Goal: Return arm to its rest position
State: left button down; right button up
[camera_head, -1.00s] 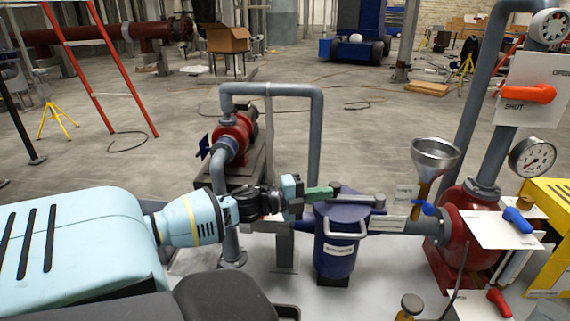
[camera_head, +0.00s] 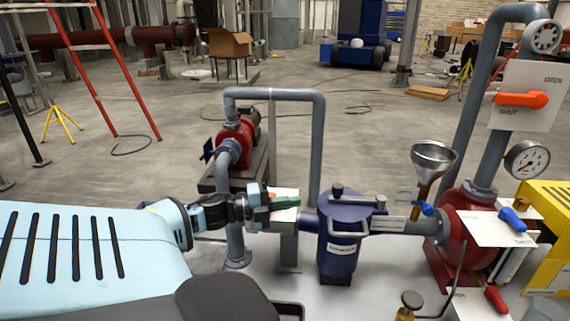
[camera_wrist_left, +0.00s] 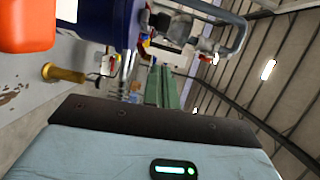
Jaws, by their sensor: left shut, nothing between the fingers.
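My left arm comes in from the left in the head view. Its gripper (camera_head: 289,201) has green fingers that are shut with nothing between them. It is just left of the blue strainer pot (camera_head: 341,252), apart from it, in front of a grey post with a pale plate. In the left wrist view the green fingers (camera_wrist_left: 162,88) lie together, and the blue pot (camera_wrist_left: 100,30) shows at the upper left. My right gripper is not in view.
A red pump (camera_head: 236,142) and grey pipe loop (camera_head: 317,130) stand behind the gripper. To the right are a funnel (camera_head: 433,158), a red pump housing (camera_head: 465,232), a gauge (camera_head: 527,160) and an orange-handled valve (camera_head: 522,99). The floor behind is mostly open.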

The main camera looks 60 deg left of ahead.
pick_arm(q)
jog(key=shift+s+a, duration=0.25)
jog(key=shift+s, duration=0.2)
